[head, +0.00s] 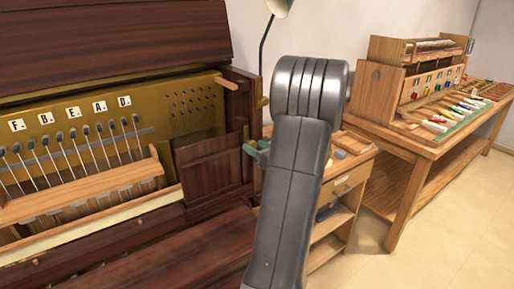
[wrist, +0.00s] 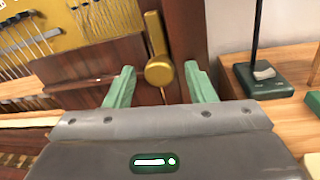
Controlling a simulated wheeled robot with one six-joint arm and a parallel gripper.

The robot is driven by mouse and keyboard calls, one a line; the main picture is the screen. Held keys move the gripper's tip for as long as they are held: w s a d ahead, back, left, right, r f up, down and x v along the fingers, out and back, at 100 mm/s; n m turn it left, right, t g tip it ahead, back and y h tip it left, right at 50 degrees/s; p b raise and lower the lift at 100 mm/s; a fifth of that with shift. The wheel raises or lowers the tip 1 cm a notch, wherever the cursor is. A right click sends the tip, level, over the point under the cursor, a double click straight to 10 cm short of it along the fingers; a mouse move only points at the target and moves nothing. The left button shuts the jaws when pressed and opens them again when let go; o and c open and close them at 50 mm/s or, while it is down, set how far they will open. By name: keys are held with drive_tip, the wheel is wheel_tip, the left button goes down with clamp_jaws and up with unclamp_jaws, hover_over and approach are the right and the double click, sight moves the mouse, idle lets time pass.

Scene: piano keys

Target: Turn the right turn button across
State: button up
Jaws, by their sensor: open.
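The brass turn button (wrist: 155,35) shows in the wrist view as an upright, slightly tilted bar with a round lower end, on the dark wooden post at the piano's right side. My gripper (wrist: 160,68) is open, with its green fingers spread to the left and right of the button's round end. I see a gap on each side, and nothing is held. In the head view my gripper's green fingers (head: 257,152) show beside the piano's right post, partly hidden by my grey arm.
The opened piano (head: 205,160) fills the left, with lettered hammers inside. A side bench (head: 345,180) stands close on its right; the wrist view shows a dark lamp base (wrist: 262,82) on it. A long workbench (head: 400,150) with tools is farther right. Floor on the right is clear.

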drive_tip(key=shift+c, duration=0.2)
drive_tip(key=c, duration=0.9)
drive_tip(key=shift+n+b, duration=0.3)
drive_tip(key=shift+b, duration=0.15)
drive_tip(key=n+b, duration=0.2)
drive_tip(key=b, duration=0.1)
drive_tip(key=shift+f+n, duration=0.15)
drive_tip(key=shift+n, duration=0.15)
drive_tip(key=n+h+b, duration=0.1)
drive_tip(key=n+b, duration=0.4)
drive_tip(key=b, duration=0.1)
drive_tip(key=shift+a, duration=0.1)
drive_tip(key=n+b, duration=0.4)
drive_tip(key=b, duration=0.1)
drive_tip(key=n+h+b, duration=0.1)
drive_tip(key=n+b, duration=0.3)
drive_tip(key=b, duration=0.2)
drive_tip(key=shift+s+a+h, duration=0.1)
drive_tip(key=shift+h, duration=0.2)
drive_tip(key=shift+r+n, duration=0.25)
drive_tip(key=shift+n, duration=0.05)
